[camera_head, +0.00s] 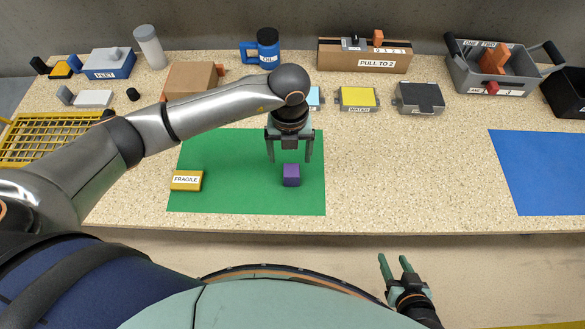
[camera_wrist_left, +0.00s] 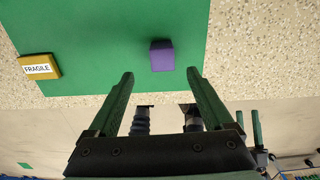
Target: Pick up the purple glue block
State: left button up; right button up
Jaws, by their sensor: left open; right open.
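The purple glue block (camera_head: 291,175) sits on the green mat (camera_head: 230,155) near its right edge. It also shows in the left wrist view (camera_wrist_left: 162,56), beyond the fingertips and between their lines. My left gripper (camera_head: 290,157) is open and empty, with its fingers pointing down just behind and above the block in the head view. The fingers also show in the left wrist view (camera_wrist_left: 160,75). They do not touch the block. My right gripper (camera_head: 396,262) is open and empty, off the table's front edge.
A yellow box marked FRAGILE (camera_head: 186,180) lies on the mat left of the block. A blue mat (camera_head: 545,170) lies at the right. Bins, boxes and a blue mug (camera_head: 268,45) line the back. The table between the mats is clear.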

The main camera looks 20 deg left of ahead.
aim_at(291, 170)
pick_arm(q)
notch_tip(291, 170, down, 10)
jog(key=shift+w+d+r, duration=0.1)
jog(key=shift+d, duration=0.05)
dwell(0.3)
grip_shut()
dwell(0.6)
